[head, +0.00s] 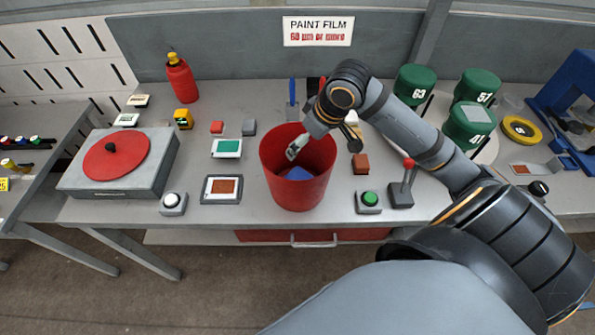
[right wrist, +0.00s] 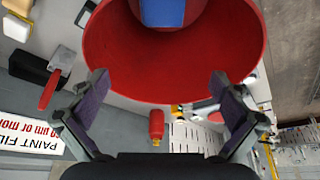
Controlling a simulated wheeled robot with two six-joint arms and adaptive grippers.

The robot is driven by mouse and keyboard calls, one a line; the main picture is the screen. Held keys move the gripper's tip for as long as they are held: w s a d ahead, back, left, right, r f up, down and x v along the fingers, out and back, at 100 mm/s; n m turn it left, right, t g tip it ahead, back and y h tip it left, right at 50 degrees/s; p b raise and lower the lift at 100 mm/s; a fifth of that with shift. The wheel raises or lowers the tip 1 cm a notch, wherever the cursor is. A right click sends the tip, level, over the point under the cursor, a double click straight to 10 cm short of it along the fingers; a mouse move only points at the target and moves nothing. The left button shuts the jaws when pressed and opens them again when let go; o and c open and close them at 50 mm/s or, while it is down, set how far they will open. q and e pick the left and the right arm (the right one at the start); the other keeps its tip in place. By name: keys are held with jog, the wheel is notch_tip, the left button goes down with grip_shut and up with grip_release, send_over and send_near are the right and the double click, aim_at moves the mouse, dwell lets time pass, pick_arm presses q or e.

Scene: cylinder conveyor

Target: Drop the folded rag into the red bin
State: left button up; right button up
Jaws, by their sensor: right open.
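The red bin (head: 290,195) stands on the bench near its front middle. The folded blue rag (head: 298,174) is inside the bin; its lower part is hidden by the near wall. In the right wrist view the bin (right wrist: 170,75) fills the top middle, with the blue rag (right wrist: 162,12) inside it at the top edge. My right gripper (head: 295,148) is over the bin's mouth. My left gripper is not in view.
A green-button box (head: 369,199) and a red-knobbed lever (head: 402,190) stand right of the bin. Framed sample plates (head: 221,190) lie left of it, near a red turntable (head: 117,155). Green cylinders (head: 415,85) stand at the back right. The bench front left of the bin has some clear room.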

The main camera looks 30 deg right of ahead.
notch_tip(320, 180, up, 10)
dwell(0.6)
dwell(0.4)
